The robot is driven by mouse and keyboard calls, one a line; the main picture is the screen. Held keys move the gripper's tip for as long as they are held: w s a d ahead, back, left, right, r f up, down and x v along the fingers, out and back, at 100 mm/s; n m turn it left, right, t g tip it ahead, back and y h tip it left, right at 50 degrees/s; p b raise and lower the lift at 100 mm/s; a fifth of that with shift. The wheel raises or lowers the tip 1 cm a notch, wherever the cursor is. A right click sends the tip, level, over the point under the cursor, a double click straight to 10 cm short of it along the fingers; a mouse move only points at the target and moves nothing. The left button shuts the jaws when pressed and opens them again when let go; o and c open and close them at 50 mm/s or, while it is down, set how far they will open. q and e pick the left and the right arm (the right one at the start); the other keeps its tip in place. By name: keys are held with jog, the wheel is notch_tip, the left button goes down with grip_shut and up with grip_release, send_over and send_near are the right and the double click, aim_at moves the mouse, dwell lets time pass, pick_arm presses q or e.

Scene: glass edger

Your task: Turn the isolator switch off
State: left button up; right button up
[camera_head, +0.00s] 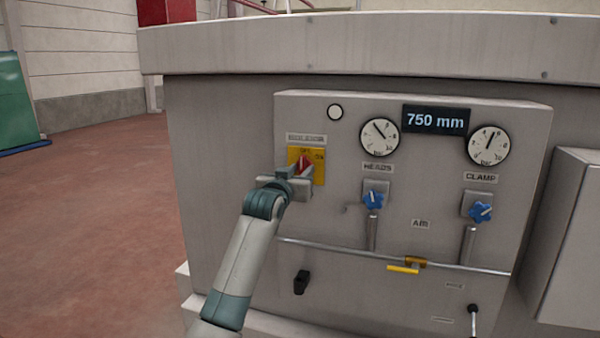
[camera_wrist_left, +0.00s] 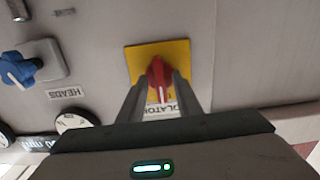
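The isolator switch is a red handle (camera_head: 306,163) on a yellow plate (camera_head: 292,156) at the left of the machine's control panel. "ON" is printed at the plate's right, with another word at its top. My left gripper (camera_head: 299,172) is at the switch, its fingers on either side of the handle. In the left wrist view the red handle (camera_wrist_left: 158,76) fills the space between the fingertips, on the yellow plate (camera_wrist_left: 178,52). Its white line points toward the isolator label, roughly upward on the panel. The fingers hide part of the handle. My right gripper is not in view.
Blue knobs marked heads (camera_head: 374,199) and clamp (camera_head: 481,212) are to the right, with gauges above. A display (camera_head: 436,120) reads 750 mm. A yellow lever (camera_head: 403,269) and a black handle (camera_head: 301,282) are lower. The floor at left is clear.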

pick_arm(q)
jog(key=shift+s, duration=0.1)
